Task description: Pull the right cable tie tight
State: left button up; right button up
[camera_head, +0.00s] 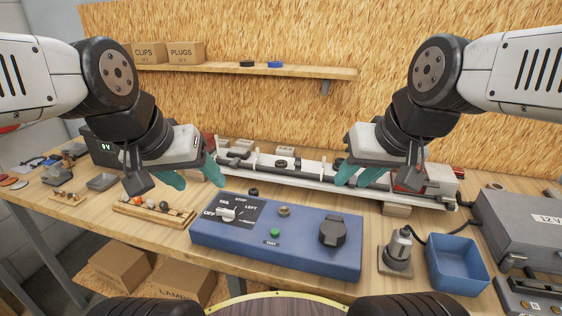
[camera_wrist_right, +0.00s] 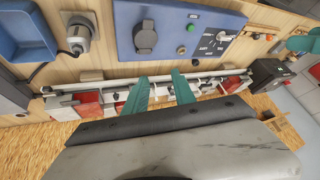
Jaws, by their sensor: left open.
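The trailer frame (camera_head: 283,180) is a long pale beam lying across the back of the bench, with a dark cable along it. Thin white upright strips that look like cable ties stand on it, one at its left part (camera_head: 257,159) and one further right (camera_head: 323,166). My right gripper (camera_head: 357,175) is over the right half of the frame, right of that right strip. In the right wrist view its teal fingers (camera_wrist_right: 160,84) are apart with nothing gripped between them. My left gripper (camera_head: 193,178) is open and empty, near the frame's left end.
A blue control panel (camera_head: 215,244) with knobs stands in front of the frame. A blue bin (camera_head: 457,263), a plug on a stand (camera_head: 397,252) and a grey 12 V box (camera_head: 520,226) are at the right. A wooden shelf (camera_head: 300,72) hangs behind.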

jog(key=w+r+g, duration=0.1)
jog(key=w+r, duration=0.1)
jog(key=w, duration=0.3)
jog(key=m+g+h, duration=0.2)
jog(key=m+g, duration=0.2)
jog(key=g, duration=0.1)
send_over(325, 157)
notch_tip(325, 157, down, 6)
jog(key=shift+w+f, duration=0.15)
jog(key=shift+f, duration=0.05)
notch_tip(325, 157, down, 8)
jog(key=shift+r, duration=0.25)
grip_shut()
